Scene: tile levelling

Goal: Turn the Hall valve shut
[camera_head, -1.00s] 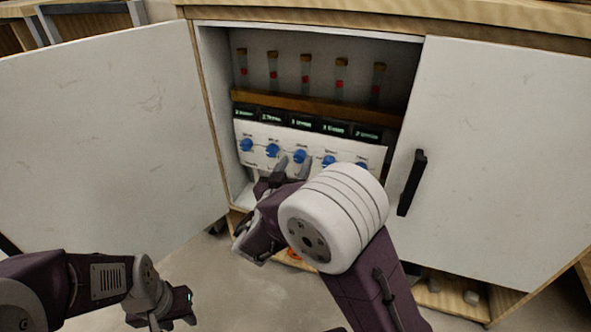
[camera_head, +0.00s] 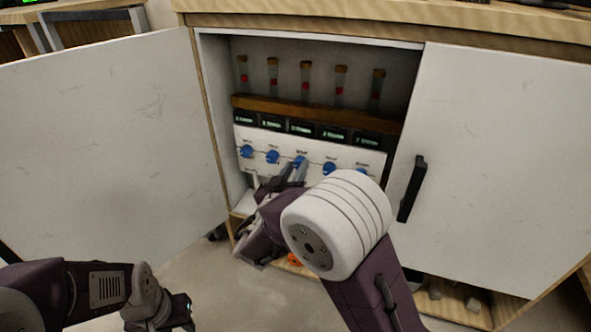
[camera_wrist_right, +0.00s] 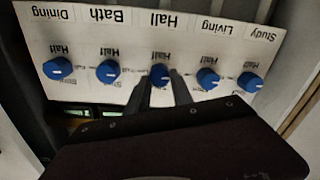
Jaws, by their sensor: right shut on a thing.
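The Hall valve (camera_wrist_right: 160,73) is the blue knob in the middle of a row on a white panel (camera_wrist_right: 85,40), under the "Hall" label in the upside-down right wrist view. It also shows in the head view (camera_head: 300,160). My right gripper (camera_wrist_right: 162,86) is shut on this knob, with its two fingers at the knob's sides and hiding part of it. In the head view the right gripper (camera_head: 295,170) reaches up to the panel. I cannot make out the Hall knob's mark clearly. My left gripper (camera_head: 172,316) hangs empty at the bottom left, partly cut off.
Other blue knobs flank it: Bath (camera_wrist_right: 108,71), Dining (camera_wrist_right: 57,69), Living (camera_wrist_right: 207,78) and Study (camera_wrist_right: 250,83). Small displays (camera_head: 301,128) and glass tubes (camera_head: 306,80) sit above. Open cabinet doors stand left (camera_head: 100,140) and right (camera_head: 500,160).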

